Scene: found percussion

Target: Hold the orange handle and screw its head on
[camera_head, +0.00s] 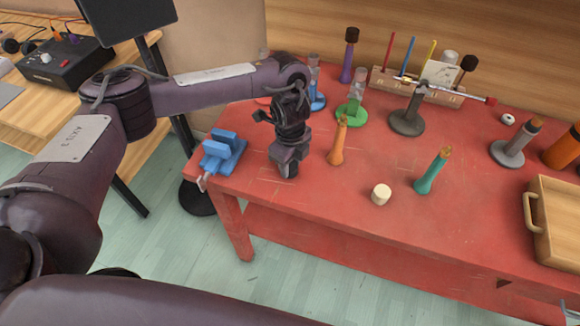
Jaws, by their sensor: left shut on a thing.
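The orange handle (338,145) stands on the red table, leaning slightly, with a tan upper end and no head on it. My left gripper (288,170) points down over the table just left of the orange handle, with a visible gap between them. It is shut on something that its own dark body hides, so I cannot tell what. A cream cylindrical head (381,195) rests alone on the table, to the right and nearer the front edge. A teal handle (432,172) with a brown upper end leans farther right. My right gripper is not in view.
A blue vise (222,152) sits at the table's left edge. Behind are a green stand (351,112), a grey stand (407,122) and a rack (430,92). A wooden tray (541,248) is at right. The red table's (330,215) front middle is mostly clear.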

